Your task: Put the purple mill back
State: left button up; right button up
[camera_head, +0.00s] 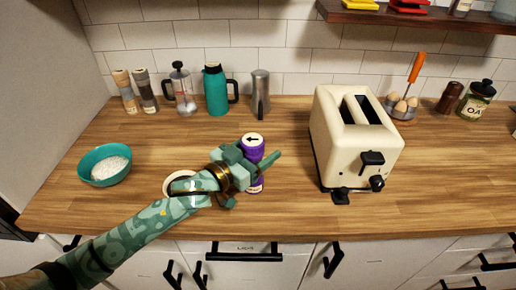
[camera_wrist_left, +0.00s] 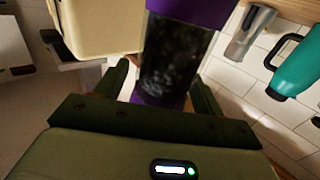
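The purple mill (camera_head: 252,142) stands upright on the wooden counter, near its front edge and left of the toaster. Its top bears a black arrow, and my gripper hides much of its body. My left gripper (camera_head: 254,180) is at the mill, with its fingers spread on either side. In the left wrist view the mill (camera_wrist_left: 178,55) shows a clear dark-filled body between purple ends. It stands between the fingers of the left gripper (camera_wrist_left: 163,85), with a gap showing beside the left finger. My right gripper is not in view.
A cream toaster (camera_head: 350,140) stands close on the right. A teal bowl (camera_head: 88,172) is at left, and a white dish (camera_head: 172,182) is partly behind my arm. Two mills (camera_head: 146,92), a French press (camera_head: 183,92), a teal jug (camera_head: 215,92) and a steel pitcher (camera_head: 260,95) line the back.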

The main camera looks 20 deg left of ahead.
pick_arm(q)
jog(key=shift+r, duration=0.2)
jog(key=p+v, duration=0.1)
jog(key=v, duration=1.1)
